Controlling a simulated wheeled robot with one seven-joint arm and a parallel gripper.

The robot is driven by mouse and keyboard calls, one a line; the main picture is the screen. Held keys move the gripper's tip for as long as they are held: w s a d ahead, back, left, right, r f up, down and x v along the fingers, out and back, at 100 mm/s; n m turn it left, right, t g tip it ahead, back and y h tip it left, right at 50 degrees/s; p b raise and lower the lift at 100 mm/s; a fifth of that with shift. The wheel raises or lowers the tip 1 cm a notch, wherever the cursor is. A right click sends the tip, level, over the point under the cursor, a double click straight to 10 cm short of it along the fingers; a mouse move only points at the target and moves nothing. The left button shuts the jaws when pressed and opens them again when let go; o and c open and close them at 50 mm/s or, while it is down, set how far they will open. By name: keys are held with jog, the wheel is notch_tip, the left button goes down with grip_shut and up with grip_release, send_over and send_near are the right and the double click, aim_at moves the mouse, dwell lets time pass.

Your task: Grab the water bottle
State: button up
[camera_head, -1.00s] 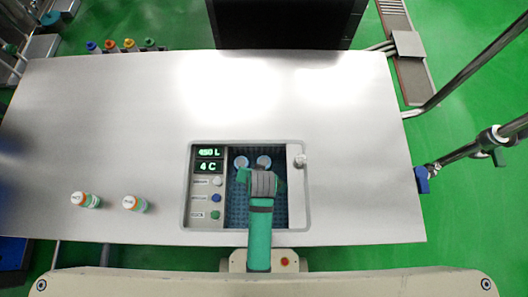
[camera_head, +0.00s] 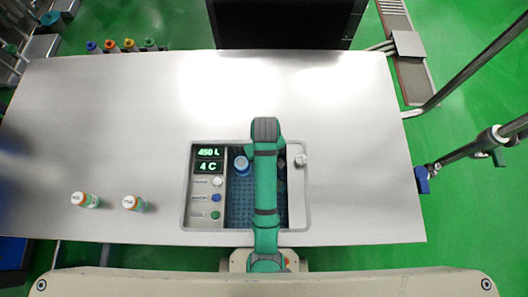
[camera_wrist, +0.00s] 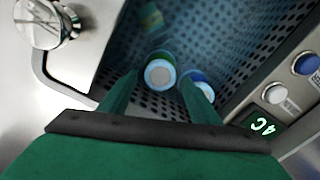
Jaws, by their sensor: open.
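Two bottles stand in the sunken basin (camera_head: 236,212). One, with a pale blue-and-white top, shows in the head view (camera_head: 241,163); my arm hides the other there. In the wrist view, one bottle (camera_wrist: 160,73) has a whitish round top and some green on its side. It appears between the fingertips of my open gripper (camera_wrist: 161,79), with no clear contact. A bluer bottle (camera_wrist: 198,77) is partly behind the right finger. I cannot read the labels, so I cannot tell which is the water bottle. My gripper is hidden in the head view.
A panel (camera_head: 208,188) with lit displays and buttons lines the basin's left side. A metal knob (camera_head: 300,160) stands at its right edge. The table's back is clear up to a black box (camera_head: 285,22).

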jog(key=shift+w, duration=0.15)
jog(key=shift+f+n, duration=0.2)
jog(key=shift+n, duration=0.1)
jog(key=shift+a+f, duration=0.1)
jog(key=shift+f, duration=5.1)
jog(key=c, duration=1)
jog(key=shift+r, duration=0.1)
notch_tip(320, 180, up, 10)
jog(key=shift+f, duration=0.1)
